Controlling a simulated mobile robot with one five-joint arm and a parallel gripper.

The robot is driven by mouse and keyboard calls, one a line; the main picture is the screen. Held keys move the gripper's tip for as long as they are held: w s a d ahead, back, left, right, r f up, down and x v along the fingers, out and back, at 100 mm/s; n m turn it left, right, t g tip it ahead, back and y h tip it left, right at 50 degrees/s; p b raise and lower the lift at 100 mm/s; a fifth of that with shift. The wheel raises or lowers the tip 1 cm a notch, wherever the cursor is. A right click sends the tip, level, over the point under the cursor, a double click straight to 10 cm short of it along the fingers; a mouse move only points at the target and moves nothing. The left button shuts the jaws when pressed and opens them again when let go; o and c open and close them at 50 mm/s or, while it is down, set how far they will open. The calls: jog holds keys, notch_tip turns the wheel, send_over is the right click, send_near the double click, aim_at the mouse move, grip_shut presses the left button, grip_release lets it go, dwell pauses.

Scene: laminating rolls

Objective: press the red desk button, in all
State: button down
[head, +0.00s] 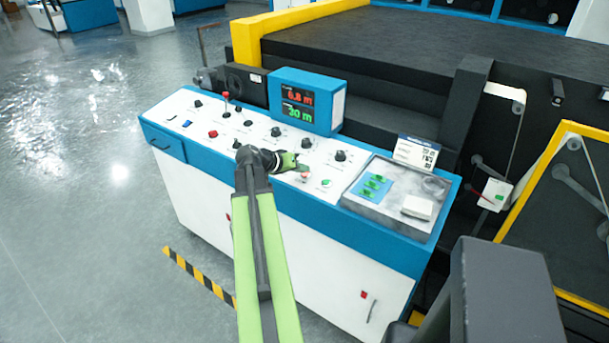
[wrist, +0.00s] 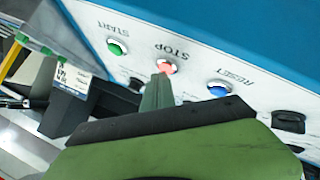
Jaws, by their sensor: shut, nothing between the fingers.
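The red button (wrist: 166,67), marked STOP, sits on the white desk panel between a green START button (wrist: 117,47) and a blue RESET button (wrist: 219,88) in the wrist view. It looks pale and lit. My gripper (wrist: 161,78) is shut and empty, its tip at the button's edge and covering a little of it. I cannot tell whether it touches. In the head view my gripper (head: 300,167) is over the desk's front middle, right by the red button (head: 304,176). The green button (head: 326,183) is to its right.
Another red button (head: 213,134) and a red-knobbed lever (head: 226,97) stand further left on the desk. Several black knobs and a blue display box (head: 307,98) stand behind my gripper. A grey tray (head: 379,213) with a white block is on the right.

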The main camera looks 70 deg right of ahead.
dwell(0.3)
jog(key=shift+a+r+p, duration=0.15)
jog(key=shift+r+p, duration=0.65)
jog(key=shift+p, duration=0.05)
jog(key=r+p, duration=0.5)
jog(key=shift+w+a, duration=0.15)
jog(key=shift+a, duration=0.25)
jog(key=shift+f, duration=0.1)
